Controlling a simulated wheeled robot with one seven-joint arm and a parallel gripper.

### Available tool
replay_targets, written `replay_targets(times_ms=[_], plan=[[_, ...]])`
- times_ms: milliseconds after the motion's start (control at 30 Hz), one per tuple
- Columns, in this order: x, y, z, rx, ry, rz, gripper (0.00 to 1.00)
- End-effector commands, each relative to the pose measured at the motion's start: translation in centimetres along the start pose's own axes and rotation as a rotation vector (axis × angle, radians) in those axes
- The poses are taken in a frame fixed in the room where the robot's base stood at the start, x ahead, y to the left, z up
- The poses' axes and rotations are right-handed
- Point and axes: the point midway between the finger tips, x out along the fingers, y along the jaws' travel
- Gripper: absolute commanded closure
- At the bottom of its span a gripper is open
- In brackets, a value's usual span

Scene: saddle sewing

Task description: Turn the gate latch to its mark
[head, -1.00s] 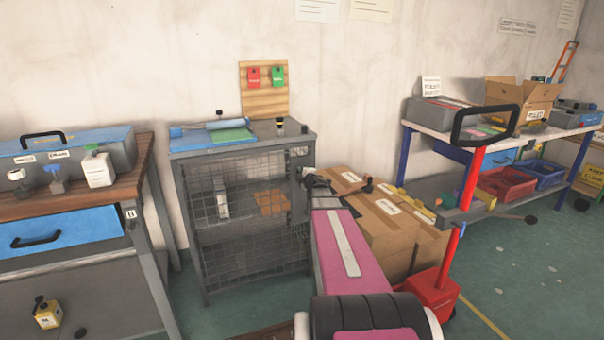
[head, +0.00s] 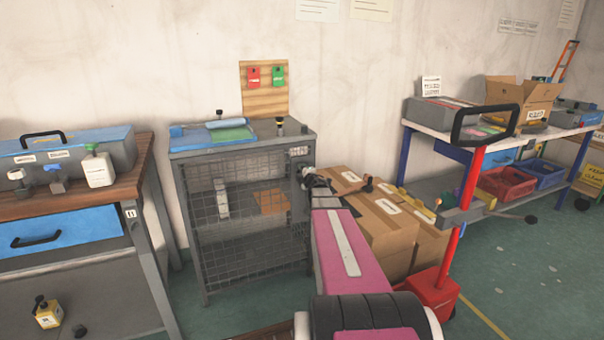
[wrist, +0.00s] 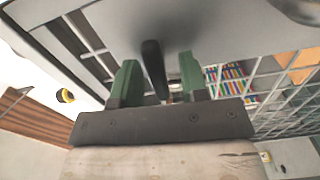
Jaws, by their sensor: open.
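The gate is a wire-mesh door (head: 235,245) on the front of a grey cage cabinet (head: 187,240). It looks closed. A dark bar-like latch handle (wrist: 153,68) shows in the wrist view, in front of a grey panel. My gripper (wrist: 159,74) is open, with one green finger on each side of the handle. I cannot tell whether either finger touches it. In the head view my gripper (head: 318,183) is at the cabinet's right front edge, and my arm hides part of that edge. I cannot make out the latch's mark.
Cardboard boxes (head: 385,225) and a red-posted trolley (head: 465,205) stand close to the right of my arm. A workbench (head: 140,185) with a blue drawer stands left of the cabinet. Green floor is open between bench and cabinet.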

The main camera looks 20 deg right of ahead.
Motion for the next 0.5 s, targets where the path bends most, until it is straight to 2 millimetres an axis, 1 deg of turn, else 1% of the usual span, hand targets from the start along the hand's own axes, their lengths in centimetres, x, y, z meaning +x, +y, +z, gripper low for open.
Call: replay_targets(times_ms=[167, 267, 367, 500], plan=[[-0.8, 0.0, 0.0, 0.000, 0.000, 0.000, 0.60], [-1.9, 0.0, -0.1, 0.000, -0.001, 0.000, 0.60], [-3.5, 0.1, -0.1, 0.000, -0.001, 0.000, 0.60], [-6.2, 0.1, -0.1, 0.000, -0.001, 0.000, 0.60]])
